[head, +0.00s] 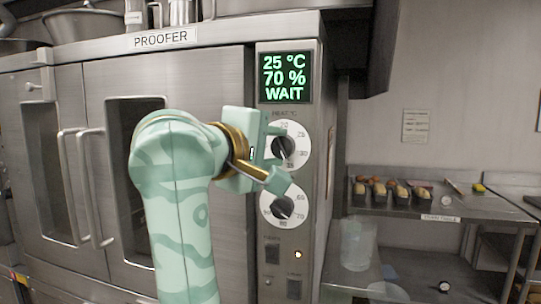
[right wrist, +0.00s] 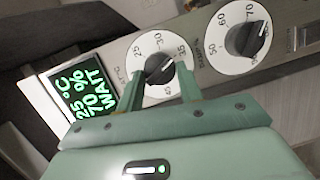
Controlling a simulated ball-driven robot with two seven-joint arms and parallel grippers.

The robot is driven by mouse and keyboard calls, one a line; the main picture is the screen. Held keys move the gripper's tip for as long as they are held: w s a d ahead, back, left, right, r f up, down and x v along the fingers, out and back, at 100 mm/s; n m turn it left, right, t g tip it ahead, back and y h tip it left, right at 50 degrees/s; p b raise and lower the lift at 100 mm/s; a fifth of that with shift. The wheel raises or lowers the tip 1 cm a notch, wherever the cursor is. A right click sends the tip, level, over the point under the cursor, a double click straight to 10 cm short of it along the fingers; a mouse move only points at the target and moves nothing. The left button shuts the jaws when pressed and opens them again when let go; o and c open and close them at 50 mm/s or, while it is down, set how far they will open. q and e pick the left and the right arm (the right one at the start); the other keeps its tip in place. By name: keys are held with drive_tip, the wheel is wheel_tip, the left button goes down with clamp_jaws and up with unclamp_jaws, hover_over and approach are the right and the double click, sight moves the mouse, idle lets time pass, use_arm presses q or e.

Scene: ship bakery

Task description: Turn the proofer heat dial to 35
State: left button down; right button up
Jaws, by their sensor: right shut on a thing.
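The proofer (head: 65,85) has a control panel with a green display (head: 285,78) reading 25 °C, 70 % and WAIT. Below it is the white, numbered heat dial (head: 298,143) with a dark knob, partly covered by my right gripper (head: 276,157). In the right wrist view, the gripper's fingers (right wrist: 157,84) are either side of the heat dial's knob (right wrist: 159,68), shut on it. My left gripper is not in view.
A second dial (head: 285,206), for humidity, sits just below the heat dial, close to the lower finger. A steel table (head: 380,208) with loaf tins stands at the right.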

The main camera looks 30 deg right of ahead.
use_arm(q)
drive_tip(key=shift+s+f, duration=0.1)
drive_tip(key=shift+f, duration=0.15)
use_arm(e)
drive_tip(key=shift+r+m+y, duration=0.1)
drive_tip(key=shift+m+y, duration=0.2)
drive_tip(key=shift+m, duration=0.4)
drive_tip(key=o, duration=1)
drive_tip(key=shift+d, duration=0.1)
use_arm(q)
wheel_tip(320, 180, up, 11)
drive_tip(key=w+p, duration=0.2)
drive_tip(key=p, duration=0.9)
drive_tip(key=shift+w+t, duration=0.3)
use_arm(e)
drive_tip(key=v, duration=1.6)
